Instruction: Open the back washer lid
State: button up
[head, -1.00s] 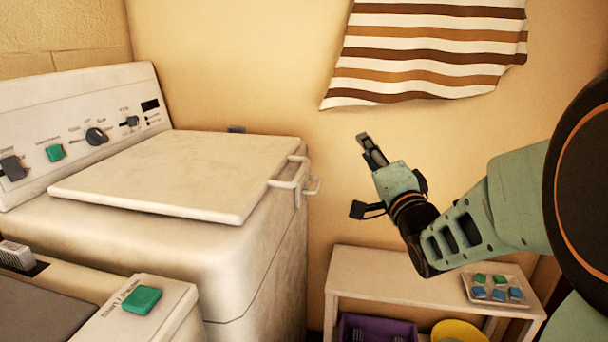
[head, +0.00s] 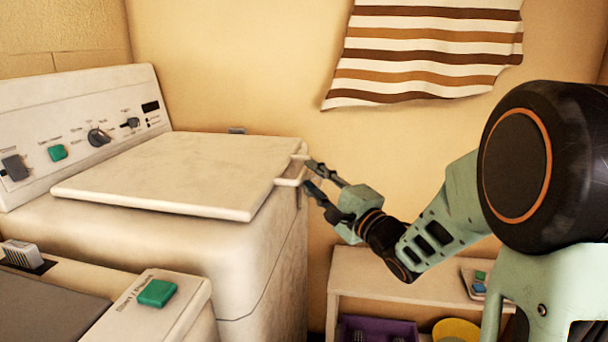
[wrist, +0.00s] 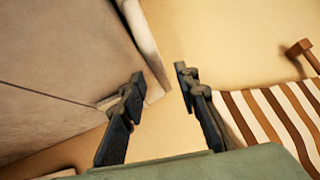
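The back washer (head: 265,270) is off-white, and its flat lid (head: 180,170) lies closed on top. A pale bar handle (head: 290,181) sticks out from the lid's right edge. My gripper (head: 309,173) is at that handle, coming from the right, with its two fingers parted. In the wrist view, my gripper (wrist: 160,74) is open, with the lid's edge (wrist: 140,38) just ahead and a pale handle part (wrist: 153,90) near the left finger. I cannot tell whether either finger touches the handle.
A front machine with a green button (head: 157,293) stands nearer. A low shelf (head: 375,285) is below my arm. A striped cloth (head: 420,50) hangs on the wall.

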aim_at(304, 167)
jog(key=shift+x, duration=1.95)
grip_shut()
